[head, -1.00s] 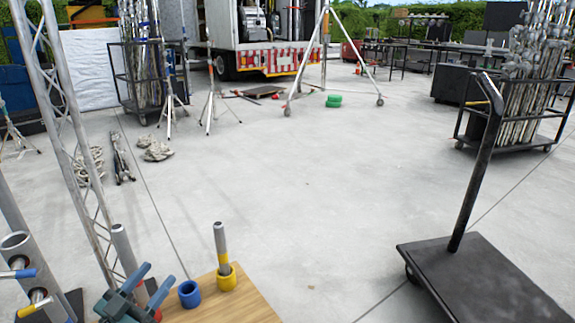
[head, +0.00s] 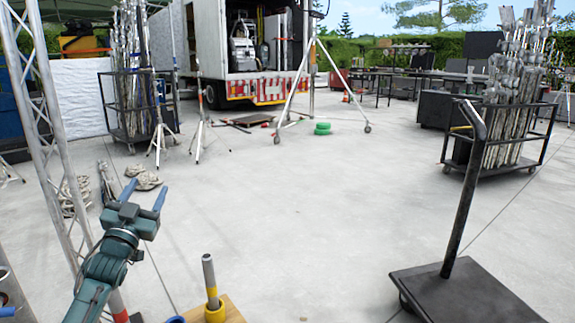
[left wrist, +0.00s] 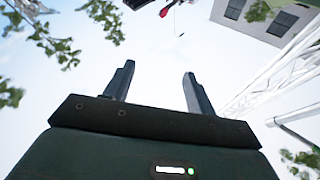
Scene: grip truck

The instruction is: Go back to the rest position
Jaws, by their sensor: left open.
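My left gripper (head: 146,193) is raised at the lower left of the head view, its two blue fingers apart with nothing between them. In the left wrist view its fingers (left wrist: 158,90) point up at sky and leaves, also empty. Below and right of it, a grey tube (head: 209,276) with a yellow band stands upright in a yellow cup (head: 215,312) on a wooden table (head: 232,310). The rim of a blue cup (head: 175,320) shows at the bottom edge. My right gripper is not in view.
A metal truss (head: 50,130) stands close at the left of my left arm. A black flat cart (head: 455,290) with an upright handle is at the lower right. A pole rack (head: 500,130) stands behind it. The middle concrete floor (head: 300,210) is clear, with an open truck (head: 255,50) beyond.

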